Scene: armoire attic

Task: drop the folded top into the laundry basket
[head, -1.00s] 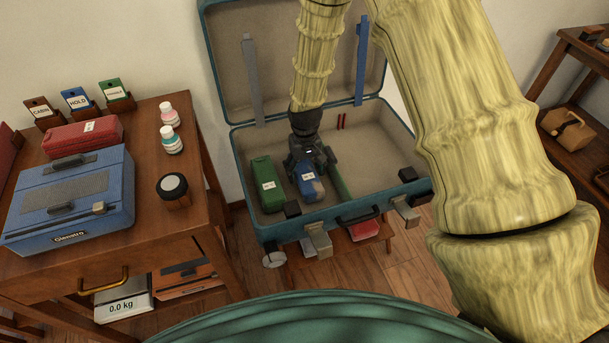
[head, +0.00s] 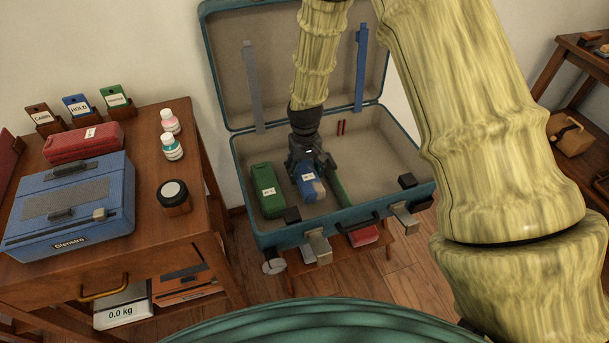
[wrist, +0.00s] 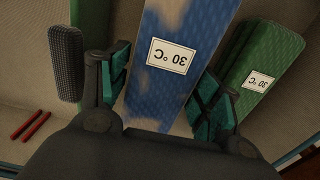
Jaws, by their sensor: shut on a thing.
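A blue, pale-patched folded bundle (head: 311,188) with a white tag lies in the open suitcase; I cannot tell for sure that it is the folded top. In the wrist view the bundle (wrist: 168,88) shows a "30 °C" tag upside down. My gripper (wrist: 166,97) is shut on it, one teal-padded finger along each side. In the head view my gripper (head: 308,157) is low inside the suitcase and hides the bundle's far end. I see no laundry basket in these frames.
The teal suitcase (head: 262,237) has its lid up behind my arm. A green bundle (head: 267,191) lies left of the blue one, and a green bar (head: 338,190) lies right. The suitcase's right side is mostly clear. A wooden table (head: 150,235) with a blue case (head: 70,208) stands left.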

